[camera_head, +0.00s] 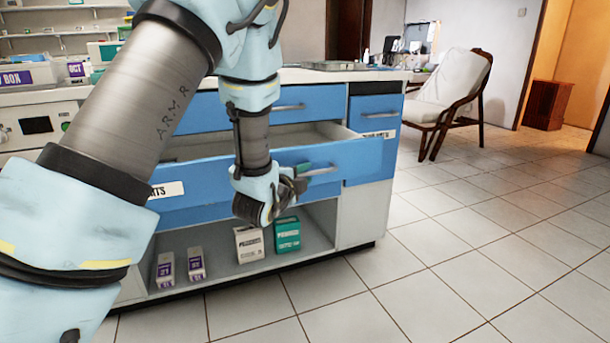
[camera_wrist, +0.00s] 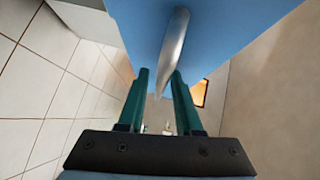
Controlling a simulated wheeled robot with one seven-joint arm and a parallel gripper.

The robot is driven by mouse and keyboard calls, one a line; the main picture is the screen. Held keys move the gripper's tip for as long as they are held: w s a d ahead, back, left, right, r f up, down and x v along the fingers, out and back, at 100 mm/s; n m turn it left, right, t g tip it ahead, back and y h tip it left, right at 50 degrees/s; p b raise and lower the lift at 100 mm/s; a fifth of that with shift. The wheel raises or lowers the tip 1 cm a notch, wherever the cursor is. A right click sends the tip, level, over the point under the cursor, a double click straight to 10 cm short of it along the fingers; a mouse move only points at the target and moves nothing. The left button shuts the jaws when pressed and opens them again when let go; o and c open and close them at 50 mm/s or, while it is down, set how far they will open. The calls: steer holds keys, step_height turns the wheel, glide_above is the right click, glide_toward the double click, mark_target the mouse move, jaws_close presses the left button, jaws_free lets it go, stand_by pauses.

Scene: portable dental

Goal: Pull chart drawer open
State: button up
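The chart drawer (camera_head: 225,190) is a blue-fronted drawer standing well out of the cabinet in the head view. Its white label shows only its last letters, the rest hidden behind my arm. Its metal bar handle (camera_head: 322,171) is on the right part of the front and also shows in the wrist view (camera_wrist: 174,45). My gripper (camera_head: 304,170) is at the left end of this handle. In the wrist view its green fingers (camera_wrist: 160,75) are apart, one on each side of the bar. A narrow gap shows beside the left finger; whether the right finger touches is unclear.
A closed blue drawer (camera_head: 288,107) sits above, and a labelled blue door (camera_head: 372,140) is at the right. Boxes, including a green one (camera_head: 287,235), stand on the open shelf below. The tiled floor (camera_head: 460,250) at the right is clear up to a chair (camera_head: 455,85).

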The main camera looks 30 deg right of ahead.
steer(key=shift+o, duration=0.6)
steer(key=p+v, duration=0.8)
steer(key=v, duration=0.2)
steer(key=shift+s+a, duration=0.25)
steer(key=shift+a, duration=0.05)
